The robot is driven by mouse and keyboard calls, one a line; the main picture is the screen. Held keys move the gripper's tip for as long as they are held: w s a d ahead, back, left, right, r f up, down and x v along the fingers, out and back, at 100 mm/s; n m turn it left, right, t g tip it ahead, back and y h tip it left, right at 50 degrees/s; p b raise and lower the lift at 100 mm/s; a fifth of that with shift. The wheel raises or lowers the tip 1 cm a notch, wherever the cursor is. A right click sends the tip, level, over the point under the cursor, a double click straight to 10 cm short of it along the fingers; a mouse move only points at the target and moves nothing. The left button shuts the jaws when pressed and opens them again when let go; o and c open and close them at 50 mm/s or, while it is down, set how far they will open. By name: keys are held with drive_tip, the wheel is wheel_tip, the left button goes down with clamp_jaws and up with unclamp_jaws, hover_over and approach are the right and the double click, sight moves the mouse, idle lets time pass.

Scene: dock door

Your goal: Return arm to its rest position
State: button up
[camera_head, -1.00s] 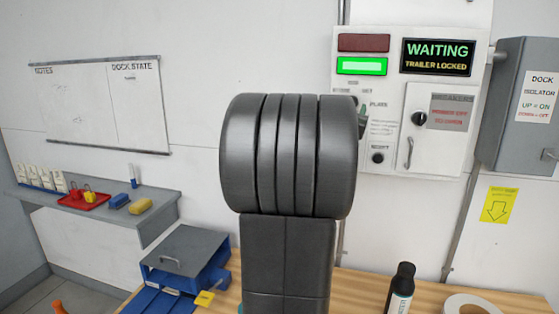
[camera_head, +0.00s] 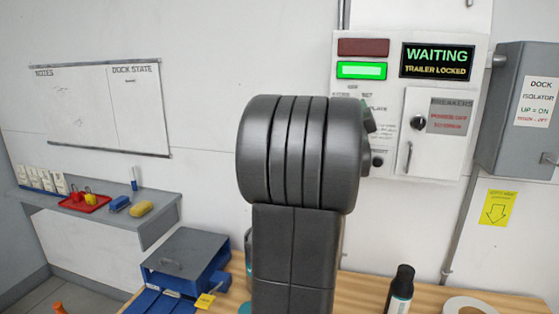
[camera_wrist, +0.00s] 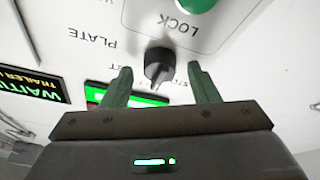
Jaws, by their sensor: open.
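My arm stands upright in the middle of the head view and covers part of the control panel (camera_head: 395,165). In the wrist view my gripper (camera_wrist: 158,80) shows two green fingers spread apart with nothing between them touching. A black rotary knob (camera_wrist: 158,62) on the panel appears between and beyond the fingertips; I cannot tell the exact gap. A green button (camera_wrist: 197,4) labelled LOCK is at the top of that view. The display (camera_head: 437,61) reads WAITING, TRAILER LOCKED, and a green lamp (camera_head: 362,71) is lit under a dark red one. The gripper is mostly hidden in the head view.
A grey isolator box (camera_head: 518,110) is on the wall at right. A black bottle (camera_head: 400,290) and a white roll (camera_head: 468,305) stand on the wooden bench. A blue box with a grey lid (camera_head: 186,252) is at left, below a shelf (camera_head: 160,212) with a red tray (camera_head: 84,203).

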drive_tip(key=s+f+n+y, duration=0.2)
drive_tip(key=s+n, duration=0.1)
drive_tip(key=s, duration=0.4)
drive_tip(key=shift+a+n+p, duration=0.3)
drive_tip(key=shift+n+p, duration=0.1)
drive_tip(key=shift+p, duration=0.05)
drive_tip(key=shift+f, duration=0.15)
